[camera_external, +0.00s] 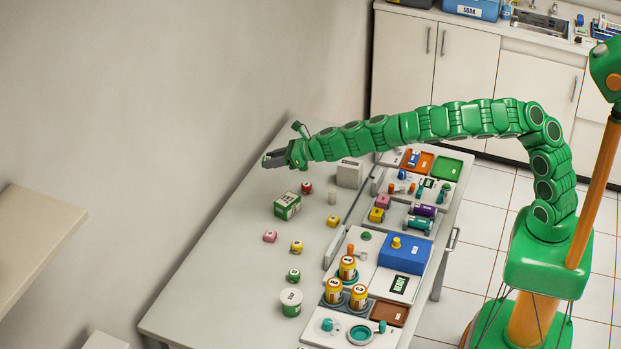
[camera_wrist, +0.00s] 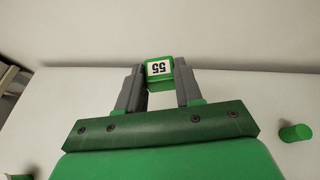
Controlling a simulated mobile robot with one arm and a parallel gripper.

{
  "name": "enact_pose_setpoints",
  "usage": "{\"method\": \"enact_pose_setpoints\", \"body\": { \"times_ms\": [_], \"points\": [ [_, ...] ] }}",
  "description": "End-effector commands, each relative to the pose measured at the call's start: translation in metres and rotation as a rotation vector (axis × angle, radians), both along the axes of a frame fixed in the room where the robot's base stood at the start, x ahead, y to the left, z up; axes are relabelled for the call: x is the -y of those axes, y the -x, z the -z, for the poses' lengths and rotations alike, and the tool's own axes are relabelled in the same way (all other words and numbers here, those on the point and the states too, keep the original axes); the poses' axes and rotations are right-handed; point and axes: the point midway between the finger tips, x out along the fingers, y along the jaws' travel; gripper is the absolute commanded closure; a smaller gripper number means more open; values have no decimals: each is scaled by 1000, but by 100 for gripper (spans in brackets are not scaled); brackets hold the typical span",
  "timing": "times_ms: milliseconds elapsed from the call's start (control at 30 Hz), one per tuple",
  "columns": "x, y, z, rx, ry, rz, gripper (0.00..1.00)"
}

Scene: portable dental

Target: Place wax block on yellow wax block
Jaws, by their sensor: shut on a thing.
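My gripper (camera_external: 272,159) reaches over the far left part of the table. In the wrist view, its two grey fingers (camera_wrist: 160,87) are shut on a green block with a white label reading 55 (camera_wrist: 159,72), held at the fingertips. In the outside view the held block cannot be made out. A larger yellow block (camera_external: 376,215) sits in the tray area on the right.
Orange jars (camera_external: 347,268) and a blue box (camera_external: 404,254) are at front right. A green cylinder (camera_wrist: 296,132) shows in the wrist view.

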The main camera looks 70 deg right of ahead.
Motion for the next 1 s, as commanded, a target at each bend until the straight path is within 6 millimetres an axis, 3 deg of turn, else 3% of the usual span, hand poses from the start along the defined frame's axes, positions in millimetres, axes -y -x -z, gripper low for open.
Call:
{"method": "enact_pose_setpoints", "body": {
  "times_ms": [367, 1000],
  "points": [
    [-9, 15, 5, 3, 2, -81, 100],
    [-27, 63, 24, -1, -4, -297, 100]
  ]
}}
